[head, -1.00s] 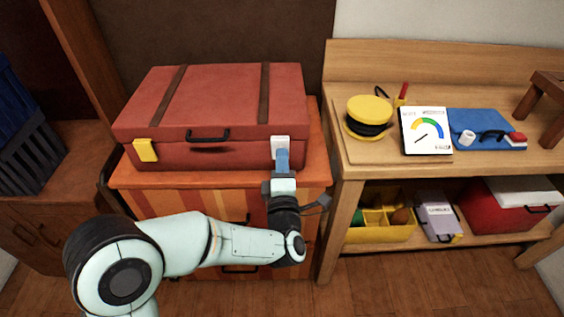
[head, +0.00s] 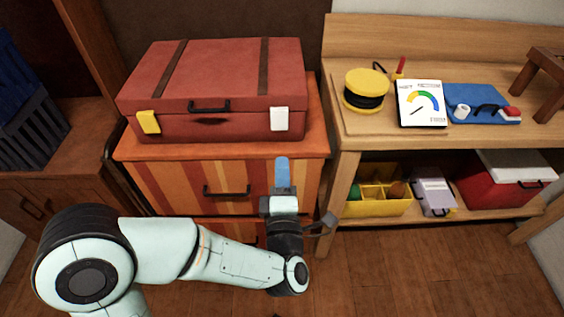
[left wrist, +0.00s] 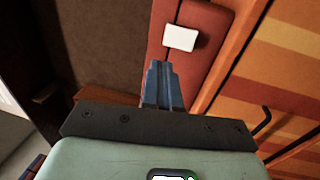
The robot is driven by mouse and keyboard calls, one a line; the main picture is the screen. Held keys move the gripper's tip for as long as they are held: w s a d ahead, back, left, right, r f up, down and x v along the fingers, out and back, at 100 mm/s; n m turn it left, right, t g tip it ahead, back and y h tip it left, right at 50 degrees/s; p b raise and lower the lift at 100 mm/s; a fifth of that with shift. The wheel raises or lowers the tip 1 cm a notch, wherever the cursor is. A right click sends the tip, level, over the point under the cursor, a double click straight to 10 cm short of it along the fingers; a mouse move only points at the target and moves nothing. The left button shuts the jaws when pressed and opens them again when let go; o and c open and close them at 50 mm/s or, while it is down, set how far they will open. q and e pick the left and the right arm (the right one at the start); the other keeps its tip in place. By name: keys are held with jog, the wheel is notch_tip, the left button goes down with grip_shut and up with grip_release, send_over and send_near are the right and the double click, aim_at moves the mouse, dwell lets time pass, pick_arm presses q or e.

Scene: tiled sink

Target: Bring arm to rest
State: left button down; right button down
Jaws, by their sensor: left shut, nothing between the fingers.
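My left gripper (head: 282,172) is shut and empty, its blue fingers pointing up in front of the striped orange drawer cabinet. In the left wrist view its closed fingers (left wrist: 162,84) point toward the red suitcase (left wrist: 200,45). The red suitcase (head: 215,85) lies closed on the cabinet, with two dark straps, a black handle, a yellow latch (head: 148,122) at left and a white latch (head: 279,118) at right. The fingertips are below the white latch and apart from it. My right gripper is in neither view.
The striped cabinet (head: 165,180) stands just behind my gripper. A wooden bench (head: 352,160) to the right holds a yellow-topped spool (head: 366,88), a gauge card (head: 421,103) and a blue case (head: 480,103). A yellow bin (head: 382,205) sits on its lower shelf. The floor (head: 400,275) at front right is clear.

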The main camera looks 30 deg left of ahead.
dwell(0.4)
